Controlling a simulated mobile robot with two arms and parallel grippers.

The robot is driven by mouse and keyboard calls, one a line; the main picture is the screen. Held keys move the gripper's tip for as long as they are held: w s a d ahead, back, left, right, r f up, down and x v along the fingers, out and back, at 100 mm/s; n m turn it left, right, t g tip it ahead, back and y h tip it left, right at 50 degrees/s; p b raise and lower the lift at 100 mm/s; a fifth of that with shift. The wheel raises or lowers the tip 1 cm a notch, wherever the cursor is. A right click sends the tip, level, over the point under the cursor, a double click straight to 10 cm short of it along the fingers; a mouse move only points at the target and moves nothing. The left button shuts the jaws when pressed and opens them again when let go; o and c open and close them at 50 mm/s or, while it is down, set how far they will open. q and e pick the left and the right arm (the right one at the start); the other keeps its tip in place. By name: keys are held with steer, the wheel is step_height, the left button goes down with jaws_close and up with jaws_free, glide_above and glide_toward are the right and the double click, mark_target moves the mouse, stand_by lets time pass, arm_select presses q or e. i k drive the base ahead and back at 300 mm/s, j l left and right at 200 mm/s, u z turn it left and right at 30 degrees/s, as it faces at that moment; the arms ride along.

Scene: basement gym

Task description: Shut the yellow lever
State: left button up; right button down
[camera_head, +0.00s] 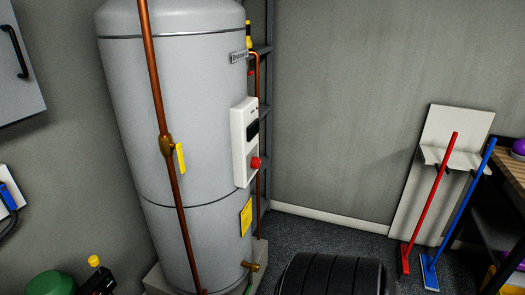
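The yellow lever (180,158) sits on a brass valve (166,146) on a thin copper pipe (175,200). The pipe runs up the front of a large grey tank (110,100). The lever stands nearly upright, beside the pipe on its right and roughly in line with it. Neither of my grippers is in view, and nothing touches the lever.
A white control box (240,140) with a red knob is on the tank's right side. A black tire (335,275) is on the floor in front. A red broom (430,205) and a blue one (458,210) lean at right.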

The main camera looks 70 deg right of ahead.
mark_target(178, 147)
steer(key=z, duration=1.55)
steer(key=u, duration=0.45)
steer(key=i+l+u, duration=0.1)
steer(key=l+u, duration=0.15)
steer(key=u, duration=0.15)
steer(key=i+l+u, duration=0.1)
steer(key=l+u, duration=0.55)
steer(key=u, duration=0.15)
steer(key=l+u, duration=0.1)
steer(key=l, duration=0.4)
steer(key=l+u, duration=0.1)
steer(key=l, duration=0.4)
steer(key=k+l+u, duration=0.15)
steer(key=l, duration=0.35)
steer(key=l+u, duration=0.1)
steer(key=l, duration=0.4)
steer(key=k+l+u, duration=0.1)
steer(key=l, duration=0.35)
steer(key=k+l+u, duration=0.1)
steer(key=l, duration=0.4)
steer(key=k+l, duration=0.15)
steer(key=l, duration=0.25)
steer(key=k+l, duration=0.1)
steer(key=l, duration=0.35)
